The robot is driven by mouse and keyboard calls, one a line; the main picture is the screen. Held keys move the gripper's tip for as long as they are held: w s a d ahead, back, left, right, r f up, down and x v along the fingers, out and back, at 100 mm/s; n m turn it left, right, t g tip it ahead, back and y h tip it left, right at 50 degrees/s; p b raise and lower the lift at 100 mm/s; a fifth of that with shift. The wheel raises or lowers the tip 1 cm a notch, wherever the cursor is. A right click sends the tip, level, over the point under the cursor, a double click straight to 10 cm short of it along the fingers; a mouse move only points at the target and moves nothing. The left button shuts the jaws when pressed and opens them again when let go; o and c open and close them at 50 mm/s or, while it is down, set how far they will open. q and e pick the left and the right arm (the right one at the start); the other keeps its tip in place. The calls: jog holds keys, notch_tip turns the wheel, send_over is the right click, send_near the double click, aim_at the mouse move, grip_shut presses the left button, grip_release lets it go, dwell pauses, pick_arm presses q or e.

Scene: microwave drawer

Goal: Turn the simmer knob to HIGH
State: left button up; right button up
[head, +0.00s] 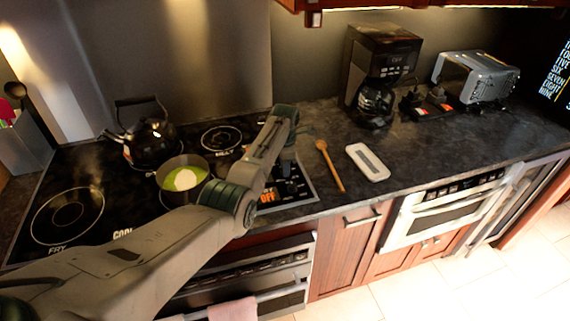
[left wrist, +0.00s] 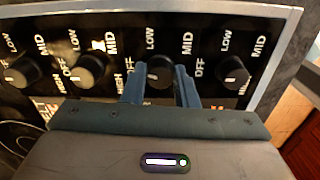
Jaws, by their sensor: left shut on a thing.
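The stove's control panel (left wrist: 122,22) shows a row of black knobs with LOW, MID, HIGH and OFF printed around them. My left gripper (left wrist: 162,88) is shut on the third knob from the left (left wrist: 160,70), with one blue finger on each side. That knob's pointer is hard to make out, and I cannot read which burner it serves. In the head view my left gripper (head: 287,168) reaches down to the panel at the stove's right end, largely hidden by its own wrist. My right gripper is out of view.
A pot of green soup (head: 170,172) and a black kettle (head: 150,140) stand on the stove left of my arm. A wooden spoon (head: 329,165), a white spoon rest (head: 368,162) and a coffee maker (head: 380,70) are on the counter to the right.

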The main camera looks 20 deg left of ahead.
pick_arm(q)
jog(key=m+p, duration=0.1)
jog(key=m, duration=0.3)
jog(key=shift+r+m, duration=0.15)
jog(key=shift+m, duration=0.25)
jog(key=m+p, duration=0.1)
jog(key=m, duration=0.3)
jog(key=shift+w+m, duration=0.1)
jog(key=shift+m, duration=0.2)
jog(key=m, duration=0.4)
jog(key=shift+p, duration=0.3)
jog(key=m, duration=0.5)
jog(key=shift+m, duration=0.4)
jog(key=m, duration=0.5)
jog(key=shift+r+m+p, duration=0.1)
jog(key=shift+m+p, duration=0.2)
jog(key=shift+p, duration=0.1)
jog(key=m, duration=0.4)
jog(key=shift+w, duration=0.1)
jog(key=m, duration=0.9)
jog(key=shift+m, duration=0.3)
